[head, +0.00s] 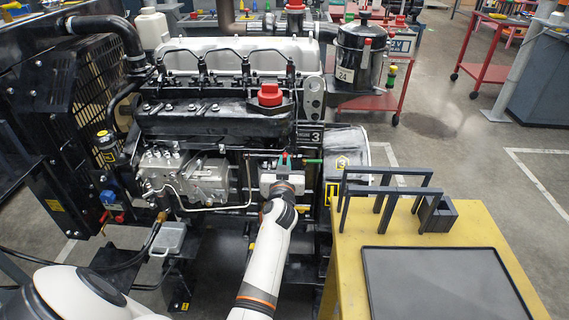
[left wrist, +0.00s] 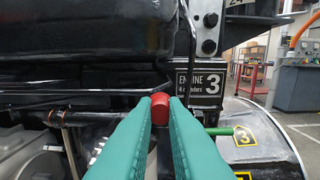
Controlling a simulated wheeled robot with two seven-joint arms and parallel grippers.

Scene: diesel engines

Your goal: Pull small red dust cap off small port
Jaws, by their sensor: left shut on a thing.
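The small red dust cap (left wrist: 160,109) sits between the two green fingertips of my left gripper (left wrist: 160,102) in the left wrist view. The fingers are shut on it from both sides. In the head view my left gripper (head: 283,164) is at the right end of the engine block (head: 215,125), below the valve cover. The small port is hidden behind the cap and fingers, so I cannot tell whether the cap is still seated on it. My right gripper is not in view.
A larger red cap (head: 270,93) tops the engine. A green-handled rod (left wrist: 222,131) lies close to the right of my fingers. An "ENGINE 3" plate (left wrist: 199,82) is behind them. A yellow cart (head: 345,270) with a black tray (head: 440,290) and a dark rack (head: 385,190) stands right.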

